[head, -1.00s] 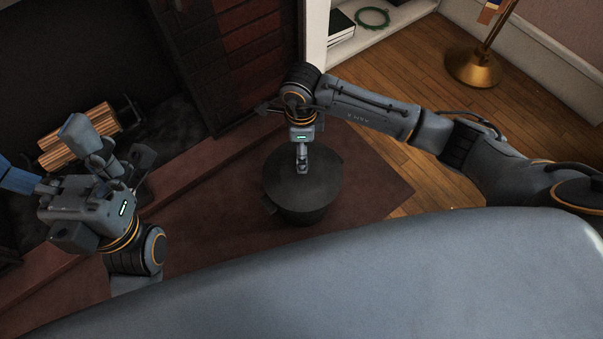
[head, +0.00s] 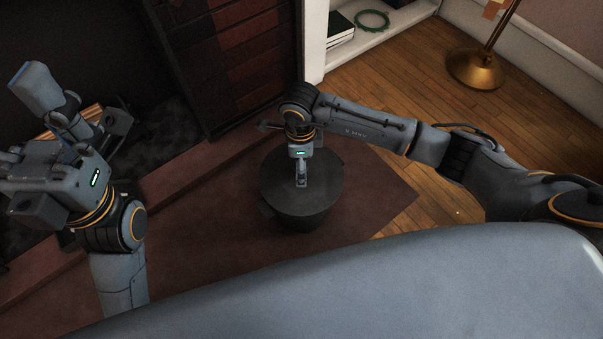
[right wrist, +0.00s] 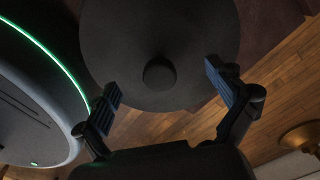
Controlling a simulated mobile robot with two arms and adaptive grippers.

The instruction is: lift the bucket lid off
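The dark grey bucket (head: 300,208) stands on the floor, its round flat lid (head: 325,178) in place. My right gripper (head: 301,186) points down over the lid. In the right wrist view its two fingers (right wrist: 165,95) are wide apart, on either side of the knob, and hold nothing. I cannot tell how far above the lid they are. My left gripper (head: 22,115) is at the left edge, fingers spread and empty, partly out of view.
The bucket stands on a dark reddish floor patch (head: 375,195) beside wooden flooring (head: 405,85). A brass lamp base (head: 477,70) stands at the upper right. A white shelf (head: 405,15) holds books (head: 340,28) and a green ring (head: 372,20). A dark brick-like wall (head: 245,50) is behind.

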